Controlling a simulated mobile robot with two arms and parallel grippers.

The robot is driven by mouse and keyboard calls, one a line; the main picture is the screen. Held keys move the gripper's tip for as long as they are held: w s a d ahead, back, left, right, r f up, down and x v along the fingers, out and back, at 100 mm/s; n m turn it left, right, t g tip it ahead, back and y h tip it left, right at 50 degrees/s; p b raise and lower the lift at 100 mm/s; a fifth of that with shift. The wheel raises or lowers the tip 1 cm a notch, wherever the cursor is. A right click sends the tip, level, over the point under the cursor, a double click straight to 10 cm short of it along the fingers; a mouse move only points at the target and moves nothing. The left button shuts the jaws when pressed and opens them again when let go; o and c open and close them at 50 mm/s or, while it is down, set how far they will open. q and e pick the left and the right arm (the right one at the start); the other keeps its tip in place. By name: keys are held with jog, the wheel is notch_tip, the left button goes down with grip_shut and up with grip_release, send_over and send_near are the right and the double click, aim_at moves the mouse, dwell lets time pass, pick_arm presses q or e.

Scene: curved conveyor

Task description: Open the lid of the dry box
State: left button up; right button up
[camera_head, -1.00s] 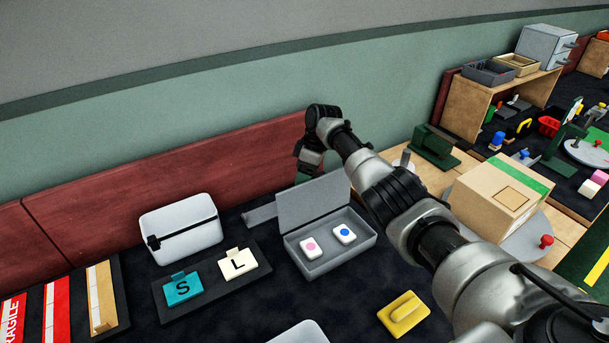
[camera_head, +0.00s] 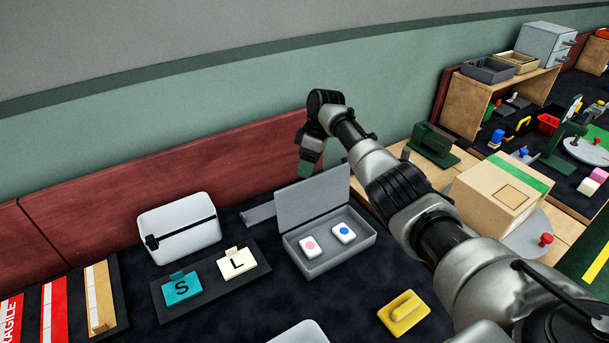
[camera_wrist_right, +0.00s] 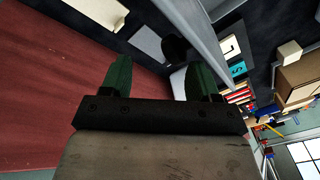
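A grey box (camera_head: 325,262) stands on the dark bench in the head view. Its hinged lid (camera_head: 312,196) is raised, standing up along the back edge. Two white blocks lie inside, one with a pink dot (camera_head: 308,246) and one with a blue dot (camera_head: 344,233). My right gripper (camera_head: 309,166) is above and behind the raised lid, near the red back panel, with its green fingers pointing down. In the right wrist view the gripper (camera_wrist_right: 160,76) has its fingers apart, with nothing between them. My left gripper is in neither view.
A white case with a black band (camera_head: 180,230) stands left of the grey box. A dark tray holds S (camera_head: 182,288) and L (camera_head: 237,263) cards. A yellow block (camera_head: 403,314) lies in front right. A cardboard carton (camera_head: 497,196) stands right of my arm.

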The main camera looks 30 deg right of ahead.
jog(key=v, duration=0.7)
jog(key=shift+s, duration=0.15)
